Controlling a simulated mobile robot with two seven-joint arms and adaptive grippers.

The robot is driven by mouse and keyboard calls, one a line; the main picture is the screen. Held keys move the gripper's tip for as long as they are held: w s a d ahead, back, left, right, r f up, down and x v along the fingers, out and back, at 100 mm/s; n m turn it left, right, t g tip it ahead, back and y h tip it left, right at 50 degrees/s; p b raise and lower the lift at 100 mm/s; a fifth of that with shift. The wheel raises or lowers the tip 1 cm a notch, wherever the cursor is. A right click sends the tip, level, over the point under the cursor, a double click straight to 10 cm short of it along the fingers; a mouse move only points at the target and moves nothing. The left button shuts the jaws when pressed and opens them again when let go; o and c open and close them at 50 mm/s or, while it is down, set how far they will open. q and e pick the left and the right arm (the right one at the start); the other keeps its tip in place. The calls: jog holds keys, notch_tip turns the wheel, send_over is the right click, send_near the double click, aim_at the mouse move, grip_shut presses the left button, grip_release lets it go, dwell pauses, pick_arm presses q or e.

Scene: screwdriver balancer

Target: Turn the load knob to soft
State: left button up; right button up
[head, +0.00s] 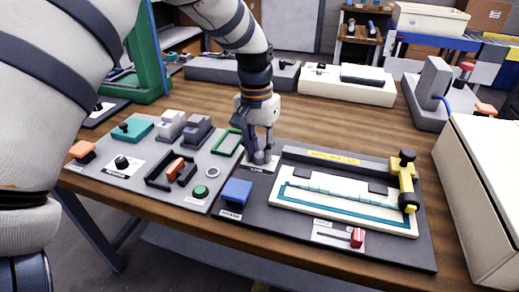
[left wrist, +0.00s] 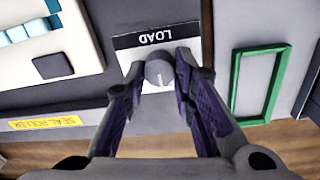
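The load knob (left wrist: 158,70) is a small round grey knob on a white plate (left wrist: 130,42) marked LOAD, which reads upside down in the left wrist view. A pale pointer line on the knob points down in that view. My left gripper (left wrist: 160,75) has its fingertips on both sides of the knob, close against it, and looks shut on it. In the head view my left gripper (head: 262,157) points down at the white load plate (head: 249,164), and its fingers hide most of the knob. Any soft marking cannot be read. My right gripper is not in view.
A green frame (head: 228,142) lies left of the load plate. A blue block (head: 236,191) is in front of it. To the right is a white seal tray (head: 400,226) with a yellow and black handle (head: 406,180). A beige box (head: 485,205) stands at far right.

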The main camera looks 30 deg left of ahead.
aim_at(257, 153)
pick_arm(q)
jog(key=o, duration=0.4)
jog(key=shift+o, duration=0.2)
notch_tip(257, 153, up, 12)
jog(key=shift+a, duration=0.3)
jog(key=shift+f, duration=0.1)
